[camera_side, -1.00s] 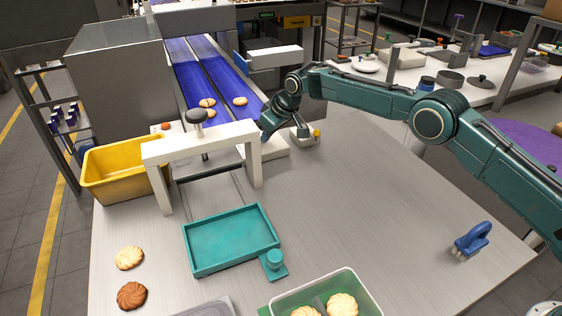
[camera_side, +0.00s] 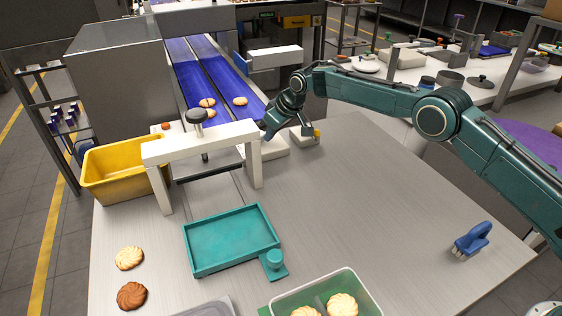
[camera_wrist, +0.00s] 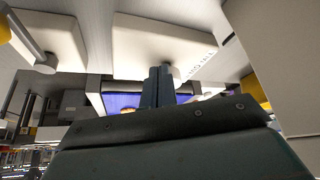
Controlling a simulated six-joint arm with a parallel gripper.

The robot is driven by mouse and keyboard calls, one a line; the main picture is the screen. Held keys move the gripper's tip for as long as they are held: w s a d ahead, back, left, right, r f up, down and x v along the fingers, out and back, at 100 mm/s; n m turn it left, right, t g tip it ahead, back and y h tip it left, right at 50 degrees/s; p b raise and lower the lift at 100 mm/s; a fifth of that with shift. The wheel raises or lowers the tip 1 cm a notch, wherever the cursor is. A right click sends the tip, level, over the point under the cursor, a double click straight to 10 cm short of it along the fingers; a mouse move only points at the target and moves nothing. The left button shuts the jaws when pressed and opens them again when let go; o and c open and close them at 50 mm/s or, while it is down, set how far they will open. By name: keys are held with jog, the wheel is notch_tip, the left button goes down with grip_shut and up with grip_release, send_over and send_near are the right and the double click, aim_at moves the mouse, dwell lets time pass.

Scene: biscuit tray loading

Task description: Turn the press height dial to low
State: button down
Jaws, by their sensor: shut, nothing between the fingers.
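My gripper (camera_wrist: 158,86) is shut, with its two dark fingers together and nothing between them. In the wrist view the fingertips are in front of a white panel (camera_wrist: 140,40) with small dark lettering, too small to read surely. A grey round part (camera_wrist: 167,70), possibly the dial, shows just behind the fingertips and is mostly hidden by them. Its setting cannot be read, nor whether the fingers touch it.
The blue conveyor (camera_side: 215,80) with biscuits is behind. A yellow bin (camera_side: 110,176) is left, a teal tray (camera_side: 230,240) in front. The table's right half is mostly clear.

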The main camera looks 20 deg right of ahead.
jog(key=shift+s+d, duration=0.1)
jog(key=shift+s, duration=0.05)
jog(key=shift+r, duration=0.1)
jog(key=shift+r, duration=2.9)
